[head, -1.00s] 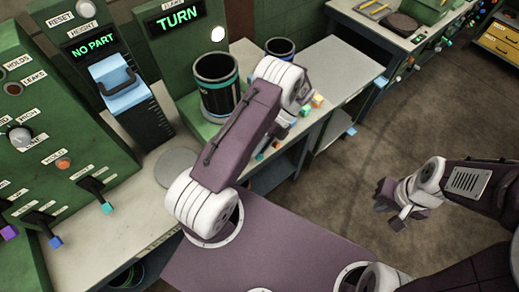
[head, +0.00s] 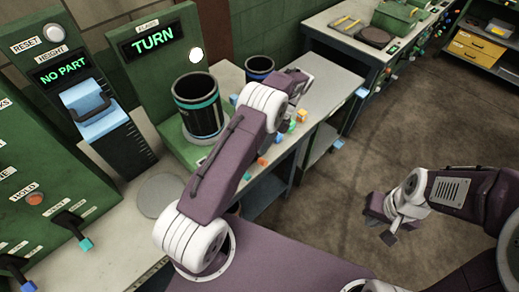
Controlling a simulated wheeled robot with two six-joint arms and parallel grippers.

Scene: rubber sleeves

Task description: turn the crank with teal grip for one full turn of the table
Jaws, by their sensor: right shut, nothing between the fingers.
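The black cylinder with a teal band (head: 198,108) stands upright on a pale round table (head: 196,137) in front of the green panel whose sign (head: 153,40) reads TURN. Several coloured blocks or grips, teal and orange among them, show along the bench's front edge, partly behind my left arm (head: 228,165). I cannot tell which belongs to the crank; its arm is not clearly visible. My left wrist reaches over this edge, right of the cylinder; its fingers are hidden or too small to read. My right gripper (head: 383,222) is shut and empty over the floor, well away from the bench.
A second dark cylinder (head: 259,68) stands behind my left wrist. At left, a green panel has levers, one teal-tipped (head: 86,244); a blue-handled gauge (head: 89,109) reads NO PART. A flat grey disc (head: 160,195) lies on the bench. The floor (head: 330,200) at right is open.

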